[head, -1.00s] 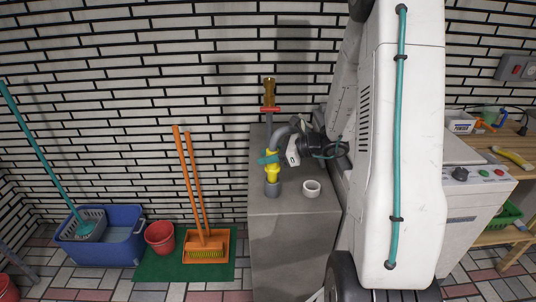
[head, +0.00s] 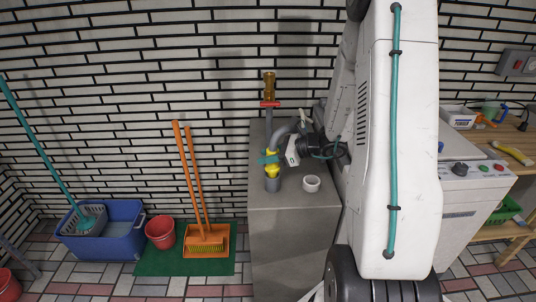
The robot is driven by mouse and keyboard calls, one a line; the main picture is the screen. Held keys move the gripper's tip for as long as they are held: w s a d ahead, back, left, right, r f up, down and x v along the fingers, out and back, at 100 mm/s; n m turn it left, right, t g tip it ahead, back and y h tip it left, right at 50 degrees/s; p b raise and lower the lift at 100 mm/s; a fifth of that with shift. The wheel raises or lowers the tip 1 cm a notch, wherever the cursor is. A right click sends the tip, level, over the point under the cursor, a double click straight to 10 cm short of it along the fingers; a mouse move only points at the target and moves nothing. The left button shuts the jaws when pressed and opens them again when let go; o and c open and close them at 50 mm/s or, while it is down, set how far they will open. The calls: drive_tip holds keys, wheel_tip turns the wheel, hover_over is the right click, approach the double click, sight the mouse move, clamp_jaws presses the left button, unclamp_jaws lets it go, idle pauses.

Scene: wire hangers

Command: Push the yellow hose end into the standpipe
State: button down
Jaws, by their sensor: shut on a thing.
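The yellow hose end (head: 272,168) is upright at the end of a grey hose (head: 279,133) that bends down from beside the wall pipe. Its lower edge meets the top of the grey standpipe (head: 273,185), in line with it. I cannot tell how deep it sits inside. My gripper (head: 268,158) reaches in from the right, with its white body beside the hose. Teal parts that look like its fingertips cross the upper yellow part, and it is shut on the hose end. My arm hides the area to the right.
The standpipe rises at a grey block (head: 292,240), with a white ring (head: 311,184) on top to its right. A brass tap with a red handle (head: 270,104) stands behind.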

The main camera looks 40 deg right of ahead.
drive_tip(key=shift+f, duration=1.2)
drive_tip(key=c, duration=0.9)
unclamp_jaws()
drive_tip(key=shift+o, duration=0.2)
drive_tip(key=v, duration=0.7)
drive_tip(key=shift+s+d+r, duration=0.15)
drive_tip(key=shift+s+d, duration=0.1)
drive_tip(key=shift+s, duration=0.05)
